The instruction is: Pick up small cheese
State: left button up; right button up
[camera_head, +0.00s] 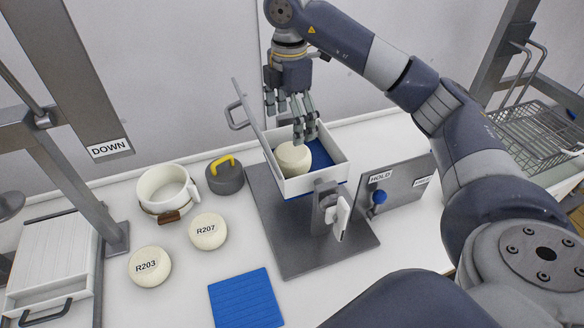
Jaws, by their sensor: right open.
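A small round cream cheese (291,160) lies in the open white box (318,180), at its left side. Two more round cheeses lie on the white table, one marked R207 (208,231) and one marked R203 (150,267). My right gripper (305,132) comes down from above with its fingers open over the back of the box, close to the cheese inside. I cannot tell whether a fingertip touches that cheese. My left gripper is not in view.
The box stands on a grey metal plate (277,241) with an upright HOLD panel (395,190) at its right. A white cup (163,188), a grey weight with yellow handle (225,176) and a blue mat (246,300) are on the table. A wire basket (533,137) is at right.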

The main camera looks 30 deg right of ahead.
aim_at(292, 152)
notch_tip(292, 152, down, 5)
jog(key=shift+f+p, duration=0.2)
jog(key=shift+p, duration=0.4)
jog(key=f+p, duration=0.1)
jog(key=f, duration=0.2)
jog(key=f+p, duration=0.1)
jog(key=shift+d+f+p, duration=0.3)
jog(key=shift+d+f, duration=0.05)
jog(key=shift+f, duration=0.05)
jog(key=shift+w+f, duration=0.1)
jog(key=shift+f, duration=0.2)
jog(key=shift+r, duration=0.1)
jog(key=c, duration=1.1)
